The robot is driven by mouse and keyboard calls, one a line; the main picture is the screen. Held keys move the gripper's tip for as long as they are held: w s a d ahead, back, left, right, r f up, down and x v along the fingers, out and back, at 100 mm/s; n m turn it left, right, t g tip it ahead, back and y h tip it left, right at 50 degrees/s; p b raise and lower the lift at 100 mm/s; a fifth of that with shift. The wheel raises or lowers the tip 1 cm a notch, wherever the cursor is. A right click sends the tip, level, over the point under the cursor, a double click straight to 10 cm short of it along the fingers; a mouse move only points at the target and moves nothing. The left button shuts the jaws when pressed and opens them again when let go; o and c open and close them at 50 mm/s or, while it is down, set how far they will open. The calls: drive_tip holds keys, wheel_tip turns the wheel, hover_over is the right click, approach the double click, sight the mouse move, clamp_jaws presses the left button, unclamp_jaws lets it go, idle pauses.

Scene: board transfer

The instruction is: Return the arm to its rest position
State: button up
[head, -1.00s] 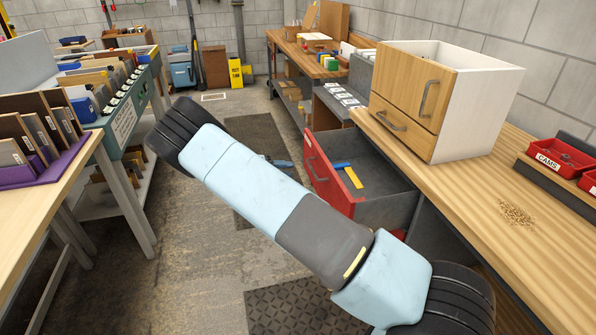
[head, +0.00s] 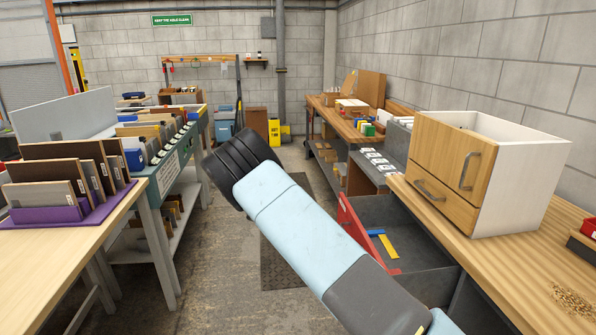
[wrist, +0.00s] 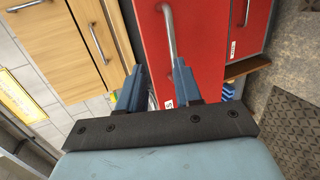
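My arm (head: 295,235) reaches up from the lower right across the aisle in the head view, its black elbow end toward the middle. My gripper (wrist: 158,84) is out of sight in the head view. In the wrist view its two blue-grey fingers stand apart, with nothing held between them. Beyond the fingers is a red drawer front (wrist: 195,55) with a long metal handle (wrist: 170,40). I cannot tell the exact distance from the fingers to it.
An open red-fronted drawer (head: 357,231) juts into the aisle under the right bench. A wooden-fronted white cabinet (head: 520,185) stands on that bench. A left table (head: 60,265) holds boards in a purple rack (head: 95,213). The floor between is mostly clear.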

drive_tip(key=s+d+r+y, duration=0.3)
drive_tip(key=s+d+r, duration=0.25)
drive_tip(key=r, duration=0.25)
drive_tip(key=s+d+r+m+y, duration=0.1)
drive_tip(key=s+d+r+y, duration=0.3)
drive_tip(key=s+r, duration=0.3)
drive_tip(key=s+d+r+y, duration=0.3)
drive_tip(key=s+d+r, duration=0.15)
drive_tip(key=r, duration=0.45)
drive_tip(key=s+r+t+y, duration=0.2)
drive_tip(key=s+r, duration=0.2)
drive_tip(key=s, duration=0.8)
drive_tip(key=s+d+r+t+y, duration=0.1)
drive_tip(key=s+r+t+y, duration=0.1)
drive_tip(key=s, duration=1.1)
drive_tip(key=shift+s+d+r+t, duration=0.25)
drive_tip(key=shift+r+t, duration=0.35)
drive_tip(key=shift+r, duration=0.65)
drive_tip(key=shift+w, duration=0.1)
